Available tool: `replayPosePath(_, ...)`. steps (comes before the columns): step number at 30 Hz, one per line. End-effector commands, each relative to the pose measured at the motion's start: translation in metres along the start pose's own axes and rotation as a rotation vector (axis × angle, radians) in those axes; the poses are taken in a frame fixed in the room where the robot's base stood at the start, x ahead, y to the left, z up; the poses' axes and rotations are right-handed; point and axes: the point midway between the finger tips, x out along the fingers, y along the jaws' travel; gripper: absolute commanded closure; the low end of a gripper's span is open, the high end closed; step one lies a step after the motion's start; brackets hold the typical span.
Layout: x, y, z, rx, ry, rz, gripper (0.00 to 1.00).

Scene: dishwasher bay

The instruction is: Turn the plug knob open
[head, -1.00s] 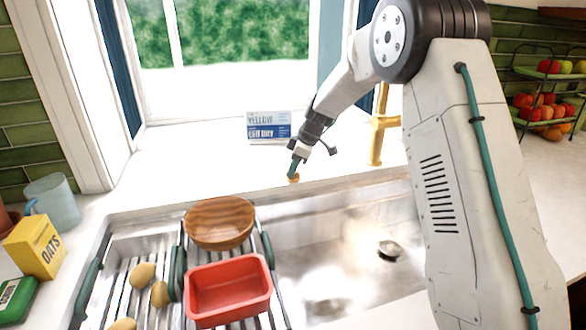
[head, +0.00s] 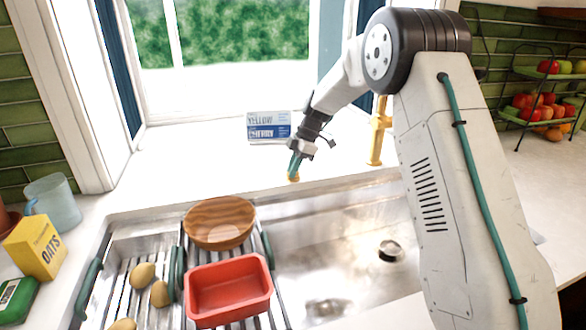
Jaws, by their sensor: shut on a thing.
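The plug knob (head: 294,179) is a small brass-coloured knob on the white ledge behind the sink. My gripper (head: 294,170) points down at it and is shut on it, with its teal fingers covering most of the knob. The knob's turned angle cannot be made out. The sink plug (head: 390,250) shows as a round metal piece on the basin floor, at the right; whether it is raised cannot be told.
The brass tap (head: 378,135) stands right of my gripper. A blue and white box (head: 268,127) stands behind, to the left. A wooden bowl (head: 219,222), a red tub (head: 229,290) and several potatoes (head: 160,293) lie on the rack at left. The steel sink (head: 330,240) has free room.

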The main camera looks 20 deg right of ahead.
Motion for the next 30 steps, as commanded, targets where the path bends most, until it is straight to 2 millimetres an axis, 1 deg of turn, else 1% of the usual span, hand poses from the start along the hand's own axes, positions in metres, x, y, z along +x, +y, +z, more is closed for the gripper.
replayPosePath(7,0.000,0.000,0.002,0.000,-0.002,-0.001,1.00)
replayPosePath(8,0.000,0.000,0.002,0.000,-0.002,-0.001,0.83)
replayPosePath(9,0.000,0.000,0.002,0.000,-0.002,-0.001,0.71)
replayPosePath(10,0.000,0.000,0.002,0.000,-0.002,-0.001,0.66)
replayPosePath(17,0.001,0.000,0.000,-0.001,-0.001,-0.001,0.66)
replayPosePath(20,-0.003,0.000,-0.001,-0.001,-0.001,0.000,0.66)
replayPosePath(23,-0.015,0.000,-0.001,-0.001,-0.001,0.001,0.66)
replayPosePath(30,-0.057,0.000,0.001,0.000,-0.001,0.003,0.66)
